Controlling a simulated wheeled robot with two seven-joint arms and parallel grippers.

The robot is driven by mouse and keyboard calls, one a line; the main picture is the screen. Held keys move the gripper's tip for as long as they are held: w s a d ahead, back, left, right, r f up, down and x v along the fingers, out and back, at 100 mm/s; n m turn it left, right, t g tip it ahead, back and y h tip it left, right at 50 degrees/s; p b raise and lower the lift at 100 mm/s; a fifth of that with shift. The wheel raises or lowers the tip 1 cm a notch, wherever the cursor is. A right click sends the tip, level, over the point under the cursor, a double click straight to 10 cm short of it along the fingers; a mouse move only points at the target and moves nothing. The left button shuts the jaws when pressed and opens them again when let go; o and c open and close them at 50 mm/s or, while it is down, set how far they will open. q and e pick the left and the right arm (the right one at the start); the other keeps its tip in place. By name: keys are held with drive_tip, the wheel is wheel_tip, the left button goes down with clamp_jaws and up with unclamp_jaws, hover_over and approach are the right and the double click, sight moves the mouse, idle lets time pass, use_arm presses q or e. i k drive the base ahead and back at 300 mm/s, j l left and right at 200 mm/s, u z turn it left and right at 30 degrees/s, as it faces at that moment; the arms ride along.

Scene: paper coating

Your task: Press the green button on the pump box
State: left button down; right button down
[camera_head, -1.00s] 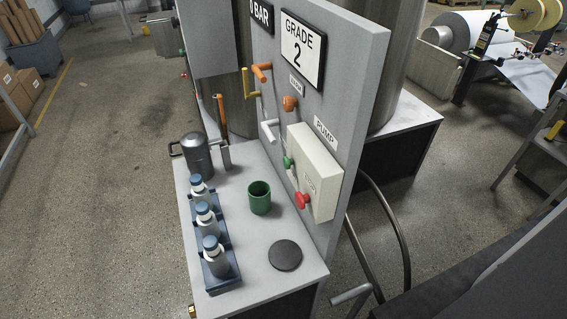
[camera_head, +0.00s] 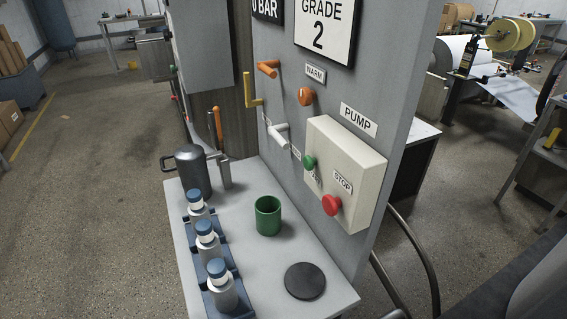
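The pump box (camera_head: 352,165) is a cream box on the grey upright panel, under a PUMP label (camera_head: 358,121). Its green button (camera_head: 310,162) sticks out at the left of its front face. A red button (camera_head: 331,205) marked STOP is on the same face, lower and to the right. Both buttons are unobstructed in the head view. Neither of my grippers is in view.
Below the panel, a light counter (camera_head: 262,275) holds a green cup (camera_head: 268,215), a black disc (camera_head: 305,281), a dark metal jug (camera_head: 192,171) and a blue rack with several bottles (camera_head: 207,242). Orange, yellow and white handles (camera_head: 279,134) stick out from the panel.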

sight(309, 163)
drive_tip(key=i+j+z, duration=0.1)
drive_tip(key=j, duration=0.6)
drive_tip(key=j+z, duration=0.1)
drive_tip(key=j, duration=0.65)
